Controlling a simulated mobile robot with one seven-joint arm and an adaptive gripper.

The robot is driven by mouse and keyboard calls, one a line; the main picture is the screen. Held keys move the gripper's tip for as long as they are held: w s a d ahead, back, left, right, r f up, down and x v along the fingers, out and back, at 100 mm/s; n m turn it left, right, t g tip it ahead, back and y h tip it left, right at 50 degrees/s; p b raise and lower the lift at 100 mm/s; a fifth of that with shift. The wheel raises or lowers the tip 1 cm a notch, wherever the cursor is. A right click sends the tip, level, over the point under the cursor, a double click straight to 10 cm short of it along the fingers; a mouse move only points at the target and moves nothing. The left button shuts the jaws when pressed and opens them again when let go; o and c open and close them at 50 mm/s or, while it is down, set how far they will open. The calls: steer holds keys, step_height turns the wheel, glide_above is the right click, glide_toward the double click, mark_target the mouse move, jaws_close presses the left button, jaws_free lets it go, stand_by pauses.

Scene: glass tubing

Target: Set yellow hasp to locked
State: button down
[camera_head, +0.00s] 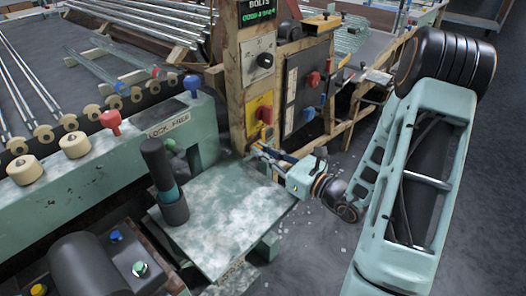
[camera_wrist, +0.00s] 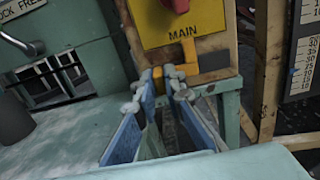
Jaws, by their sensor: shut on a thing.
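The yellow hasp (camera_wrist: 188,51) is a small orange-yellow piece at the lower edge of the yellow panel marked MAIN (camera_wrist: 160,26), in the wrist view. A red knob (camera_wrist: 177,5) sits above it on the panel. My gripper (camera_wrist: 166,77) has its blue fingers close together at the hasp, shut on it; the exact contact is hard to see. In the head view my gripper (camera_head: 259,151) reaches left to the foot of the wooden post, just below the yellow panel (camera_head: 259,112).
A pale green table (camera_head: 222,215) with a dark cylinder (camera_head: 174,207) lies left of my gripper. The wooden post (camera_head: 233,95) stands close behind. A dark panel (camera_head: 303,85) with red and blue knobs is to the right. Open floor lies below.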

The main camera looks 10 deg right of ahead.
steer(key=shift+w+d+p, duration=0.15)
steer(key=shift+w+d, duration=0.25)
steer(key=shift+d, duration=0.2)
steer(key=shift+w+d+p, duration=0.15)
steer(key=shift+w+d, duration=0.25)
steer(key=shift+d, duration=0.2)
steer(key=c, duration=2)
jaws_free()
steer(key=v, duration=1.2)
